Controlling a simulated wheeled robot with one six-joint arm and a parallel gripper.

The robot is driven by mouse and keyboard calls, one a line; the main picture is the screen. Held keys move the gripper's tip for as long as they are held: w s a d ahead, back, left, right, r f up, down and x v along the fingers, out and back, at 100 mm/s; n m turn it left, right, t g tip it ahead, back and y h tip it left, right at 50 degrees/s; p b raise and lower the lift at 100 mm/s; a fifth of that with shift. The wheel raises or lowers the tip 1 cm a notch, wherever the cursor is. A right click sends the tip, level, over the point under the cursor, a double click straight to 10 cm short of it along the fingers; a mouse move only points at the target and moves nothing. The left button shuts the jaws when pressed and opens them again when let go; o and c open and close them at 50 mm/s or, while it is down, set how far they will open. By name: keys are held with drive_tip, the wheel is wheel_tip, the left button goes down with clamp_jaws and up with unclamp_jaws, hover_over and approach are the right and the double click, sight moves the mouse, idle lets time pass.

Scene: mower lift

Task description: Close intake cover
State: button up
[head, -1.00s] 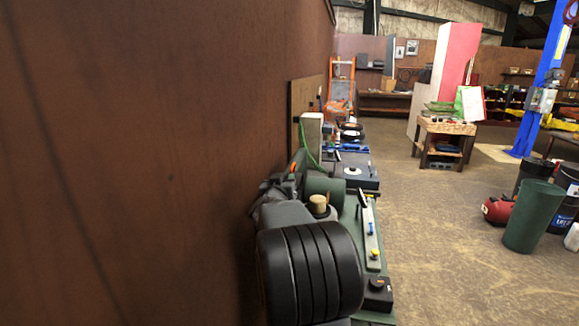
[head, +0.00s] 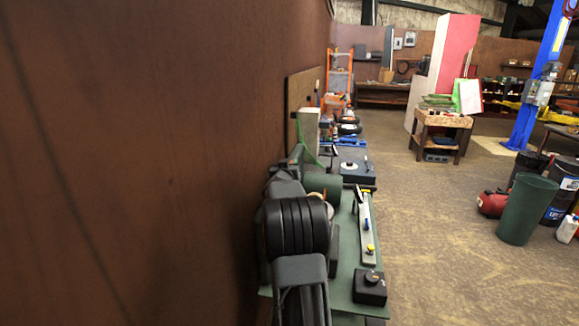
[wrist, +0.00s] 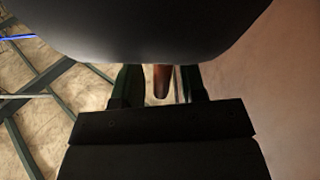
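I cannot make out an intake cover for certain in either view. In the head view a green machine bed (head: 345,262) with a green cylinder (head: 325,185) stands along the brown wall, partly hidden behind my dark arm. My gripper shows in the wrist view (wrist: 160,88), its two dark fingers apart. A narrow reddish-brown thing (wrist: 161,80) shows between them, with gaps on both sides, and I see no contact. A large dark shape across the top of the wrist view hides the fingertips. In the head view I cannot pick out the gripper from the arm.
The brown wall (head: 150,160) stands close on the left. A black control box (head: 369,288) sits on the bed's near end. A green bin (head: 527,210) and red compressor (head: 491,203) stand at right. A wooden table (head: 440,125) is farther back. The floor between is clear.

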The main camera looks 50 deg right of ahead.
drive_tip(key=shift+c, duration=0.2)
clamp_jaws()
idle(0.4)
